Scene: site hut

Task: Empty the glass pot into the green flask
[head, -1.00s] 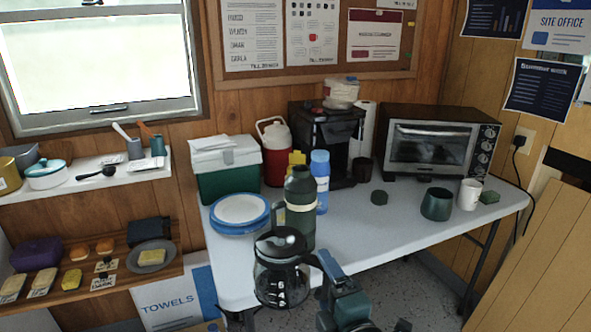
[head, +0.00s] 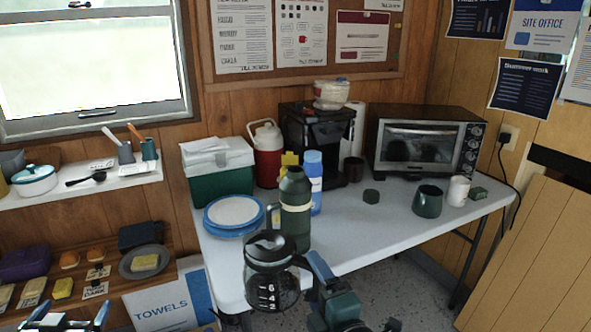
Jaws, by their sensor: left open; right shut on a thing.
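The glass pot (head: 270,288), with a black collar and lid and white marks on its side, is held upright in front of the table's near edge. My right gripper (head: 308,268) is shut on its handle, at the pot's right. The green flask (head: 295,222), with a pale band and a side handle, stands upright on the table just behind the pot. The pot hides part of its lower left. I cannot tell whether the flask's top is open. My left gripper (head: 72,318) is open and empty at the bottom left, partly cut off, apart from both.
A blue bottle (head: 313,182) stands close behind the flask, and blue-rimmed plates (head: 234,212) lie to its left. A small dark green disc (head: 371,196), a green mug (head: 428,202) and a white mug (head: 458,191) stand further right.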

